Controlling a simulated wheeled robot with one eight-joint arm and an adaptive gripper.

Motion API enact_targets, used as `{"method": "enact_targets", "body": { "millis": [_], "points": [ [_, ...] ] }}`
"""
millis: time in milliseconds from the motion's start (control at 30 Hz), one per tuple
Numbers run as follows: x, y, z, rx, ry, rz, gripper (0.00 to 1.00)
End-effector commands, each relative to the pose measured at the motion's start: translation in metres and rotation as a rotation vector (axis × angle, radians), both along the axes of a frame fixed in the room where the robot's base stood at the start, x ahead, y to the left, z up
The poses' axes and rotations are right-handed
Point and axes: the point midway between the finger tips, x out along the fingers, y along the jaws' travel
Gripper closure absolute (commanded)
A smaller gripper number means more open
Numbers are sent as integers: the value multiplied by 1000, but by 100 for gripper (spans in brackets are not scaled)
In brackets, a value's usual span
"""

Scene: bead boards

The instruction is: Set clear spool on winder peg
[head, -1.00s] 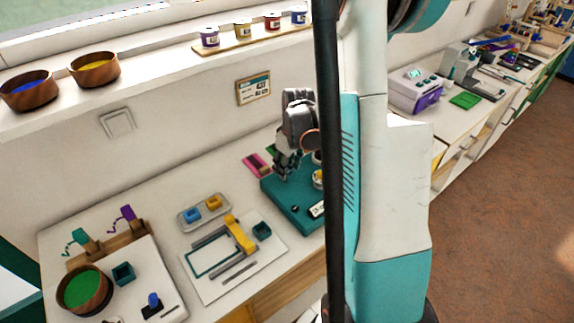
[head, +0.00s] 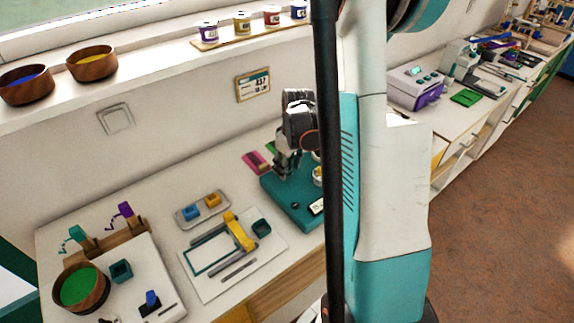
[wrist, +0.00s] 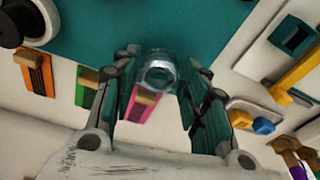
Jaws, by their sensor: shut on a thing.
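The clear spool (wrist: 160,72) is a see-through ring with a grey middle. In the wrist view it sits between the fingertips of my gripper (wrist: 158,82), which is shut on it. In the head view my gripper (head: 284,170) points down over the back left part of a teal base (head: 288,203). The spool cannot be made out there. The teal base (wrist: 150,28) also fills the top of the wrist view. I cannot make out the winder peg in either view; my arm covers the right side of the base in the head view.
Pink (head: 256,162) and green strips lie behind the base. A grey tray (head: 190,222) with blue and yellow pieces and a white board (head: 213,285) with a yellow bar are to the left. A wooden bowl (head: 98,292) stands farther left. The wall is close behind.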

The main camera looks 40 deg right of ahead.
Motion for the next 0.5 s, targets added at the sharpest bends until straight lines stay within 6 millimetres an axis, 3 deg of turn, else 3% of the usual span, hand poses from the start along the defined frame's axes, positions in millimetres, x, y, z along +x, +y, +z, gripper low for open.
{"method": "enact_targets", "body": {
  "millis": [500],
  "points": [
    [0, 0, -15, 0, 0, 0, 73]
  ]
}}
